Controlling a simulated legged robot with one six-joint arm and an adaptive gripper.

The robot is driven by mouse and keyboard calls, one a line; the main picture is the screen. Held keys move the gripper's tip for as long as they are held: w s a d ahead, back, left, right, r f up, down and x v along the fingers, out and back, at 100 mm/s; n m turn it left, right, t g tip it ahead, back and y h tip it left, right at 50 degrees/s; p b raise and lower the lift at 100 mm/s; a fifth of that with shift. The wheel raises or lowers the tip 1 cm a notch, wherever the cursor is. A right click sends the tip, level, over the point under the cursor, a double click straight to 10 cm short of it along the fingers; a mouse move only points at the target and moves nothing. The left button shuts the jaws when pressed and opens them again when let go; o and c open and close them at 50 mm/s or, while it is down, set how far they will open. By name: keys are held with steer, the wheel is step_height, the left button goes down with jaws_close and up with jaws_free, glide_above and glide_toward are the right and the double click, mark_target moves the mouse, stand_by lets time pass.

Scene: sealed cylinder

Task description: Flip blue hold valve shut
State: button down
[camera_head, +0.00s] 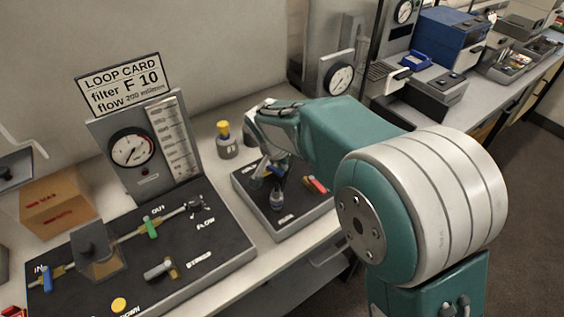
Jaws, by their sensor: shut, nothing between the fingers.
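A small black-topped box (300,222) stands right of the middle of the bench. On it, a blue valve handle (261,167) shows at the upper left, partly hidden by my gripper, and its angle is hard to tell. A red handle (316,184) lies to its right. My gripper (272,155) is shut and empty, pointing down just above or beside the blue handle; I cannot tell whether they touch. Another blue handle (47,278) stands by the IN label on the larger left panel (215,245). The label naming the hold valve is not readable.
A gauge board (120,190) with a loop card (122,84) stands behind. A yellow-capped bottle (226,140) stands left of my gripper. A cardboard box (55,205) is at left.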

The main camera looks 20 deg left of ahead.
steer(key=shift+a, duration=0.75)
steer(key=shift+w, duration=0.1)
steer(key=w, duration=0.1)
steer(key=w+d, duration=0.2)
steer(key=w, duration=0.1)
steer(key=shift+f, duration=0.1)
steer(key=r, duration=0.1)
steer(key=s+a+r, duration=0.1)
steer(key=r, duration=0.2)
steer(key=shift+s+a, duration=0.2)
steer(key=shift+a, duration=0.1)
steer(key=v, duration=0.5)
steer(key=shift+s+a+r, duration=0.1)
steer(key=shift+a+r, duration=0.05)
steer(key=shift+r, duration=0.25)
